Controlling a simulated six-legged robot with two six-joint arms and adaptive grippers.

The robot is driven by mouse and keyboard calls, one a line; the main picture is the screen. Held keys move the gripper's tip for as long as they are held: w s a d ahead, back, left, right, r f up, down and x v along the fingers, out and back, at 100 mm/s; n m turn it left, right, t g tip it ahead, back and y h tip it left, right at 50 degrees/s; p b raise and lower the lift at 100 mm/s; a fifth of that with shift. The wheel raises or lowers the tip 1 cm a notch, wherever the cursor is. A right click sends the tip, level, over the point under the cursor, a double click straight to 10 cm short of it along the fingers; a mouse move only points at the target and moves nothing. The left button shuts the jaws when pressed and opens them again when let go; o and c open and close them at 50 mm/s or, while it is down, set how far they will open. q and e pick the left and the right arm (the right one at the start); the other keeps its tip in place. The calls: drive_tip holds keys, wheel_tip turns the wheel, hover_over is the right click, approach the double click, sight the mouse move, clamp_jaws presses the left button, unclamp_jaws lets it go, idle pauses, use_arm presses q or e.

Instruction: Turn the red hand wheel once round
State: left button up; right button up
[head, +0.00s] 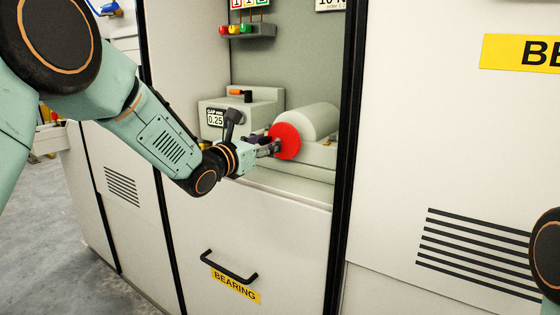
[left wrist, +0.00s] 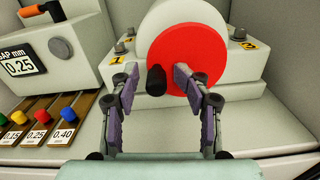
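The red hand wheel (head: 287,140) is a flat red disc on the front of a pale roller in the open bay of the machine. In the left wrist view the red hand wheel (left wrist: 203,55) faces me, with a black handle knob (left wrist: 156,81) standing out at its lower left. My left gripper (head: 268,148) is at the wheel's left side. In the left wrist view my left gripper (left wrist: 156,84) is open, its fingers on either side of the knob with a gap at each side. My right gripper is out of view.
A grey gauge block (head: 240,105) reading 0.25 stands left of the wheel. Coloured gauges in a rack (left wrist: 38,124) lie at lower left in the left wrist view. A drawer handle (head: 229,268) marked BEARING is below the bay. The bay's dark right edge (head: 345,130) is close to the wheel.

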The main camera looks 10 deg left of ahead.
use_arm(q)
drive_tip(key=shift+b+v, duration=0.3)
drive_tip(key=shift+v, duration=0.5)
drive_tip(key=shift+b+v, duration=0.65)
drive_tip(key=shift+v, duration=0.15)
drive_tip(key=shift+s+a+f+b, duration=0.2)
drive_tip(key=shift+s+b, duration=0.45)
drive_tip(key=shift+b, duration=0.05)
drive_tip(key=b+v, duration=0.2)
drive_tip(key=b, duration=0.1)
drive_tip(key=shift+s+r, duration=0.15)
